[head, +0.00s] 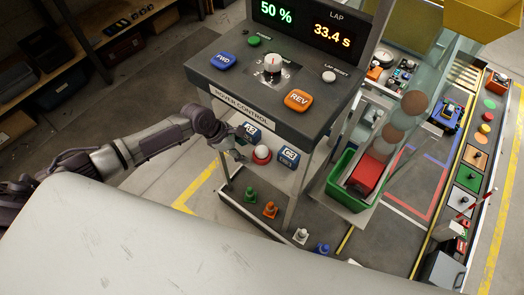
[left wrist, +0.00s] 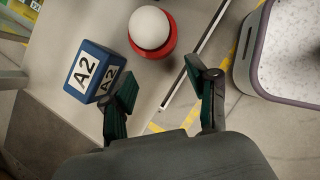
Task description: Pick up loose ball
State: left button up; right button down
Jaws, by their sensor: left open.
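A white ball (head: 262,151) sits in a red ring holder (head: 261,158) on the lower shelf under the rover control panel. In the left wrist view the ball (left wrist: 150,28) rests on the red ring (left wrist: 161,48) near the top. My left gripper (head: 238,150) is at the shelf, just left of the ball. In the left wrist view the gripper (left wrist: 162,82) is open and empty, with the ball beyond its fingertips and apart from them. My right gripper is not in view.
A blue A2 block (left wrist: 90,72) stands close to the left finger. Blue blocks (head: 289,157) flank the ball in the head view. The control panel (head: 270,90) overhangs the shelf. Small cones (head: 270,210) stand on a lower level. A green bin (head: 340,178) is at right.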

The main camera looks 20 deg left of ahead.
aim_at(259, 149)
pick_arm(q)
jog(key=shift+w+d, duration=0.25)
jog(key=shift+d, duration=0.35)
jog(key=d, duration=0.1)
jog(key=w+d, duration=0.1)
jog(key=w+d+f, duration=0.1)
jog(key=d, duration=0.1)
jog(key=c, duration=0.6)
